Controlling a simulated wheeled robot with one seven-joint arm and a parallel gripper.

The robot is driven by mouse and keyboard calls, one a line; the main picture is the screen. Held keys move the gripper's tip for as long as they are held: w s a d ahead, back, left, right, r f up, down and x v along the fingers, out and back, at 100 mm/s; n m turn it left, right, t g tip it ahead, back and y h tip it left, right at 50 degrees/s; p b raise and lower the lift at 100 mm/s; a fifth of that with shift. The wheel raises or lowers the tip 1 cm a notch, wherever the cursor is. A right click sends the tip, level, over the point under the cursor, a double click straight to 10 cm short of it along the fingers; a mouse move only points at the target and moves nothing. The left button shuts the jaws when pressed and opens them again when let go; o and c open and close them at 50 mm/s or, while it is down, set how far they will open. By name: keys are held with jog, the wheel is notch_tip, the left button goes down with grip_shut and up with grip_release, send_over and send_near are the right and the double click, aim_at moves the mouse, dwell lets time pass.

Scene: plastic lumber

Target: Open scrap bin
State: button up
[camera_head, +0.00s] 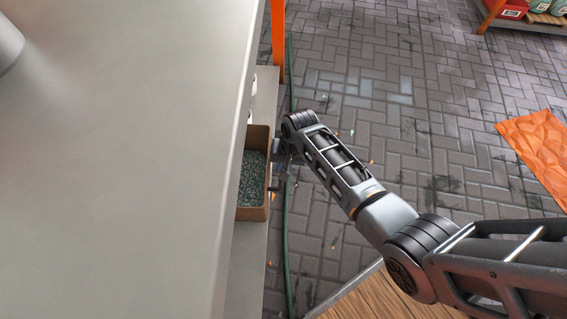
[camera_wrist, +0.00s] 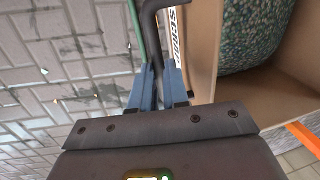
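The scrap bin (camera_head: 266,205) is a tan box with green-grey granules in it. In the head view it sticks out from under the right edge of the grey counter; its left part is hidden under the counter. In the wrist view its front wall (camera_wrist: 206,50) carries a white label with dark letters, partly hidden. A dark bent handle (camera_wrist: 150,22) stands out from that wall. My gripper (camera_wrist: 157,80) has its blue fingers close together around the handle. In the head view my gripper (camera_head: 281,166) is at the bin's front, small and partly hidden by my arm.
The grey counter (camera_head: 120,150) fills the left of the head view. A green hose (camera_head: 287,235) runs along the brick floor beside the bin. An orange post (camera_head: 278,40) stands behind it. An orange sheet (camera_head: 540,150) lies right; open floor (camera_head: 390,90) lies between.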

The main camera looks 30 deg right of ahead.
grip_shut()
jog(key=shift+s+d, duration=0.1)
jog(key=s+d+p, duration=0.6)
jog(key=s+d, duration=0.5)
jog(key=d, duration=0.4)
jog(key=shift+d, duration=0.25)
jog(key=shift+s, duration=0.1)
jog(key=o, duration=0.6)
grip_release()
jog(key=shift+c, duration=0.2)
notch_tip(320, 180, up, 8)
jog(key=d+p, duration=0.1)
jog(key=p, duration=0.2)
jog(key=shift+s+f+p, duration=0.15)
jog(key=shift+s+p, duration=0.2)
jog(key=shift+s, duration=0.1)
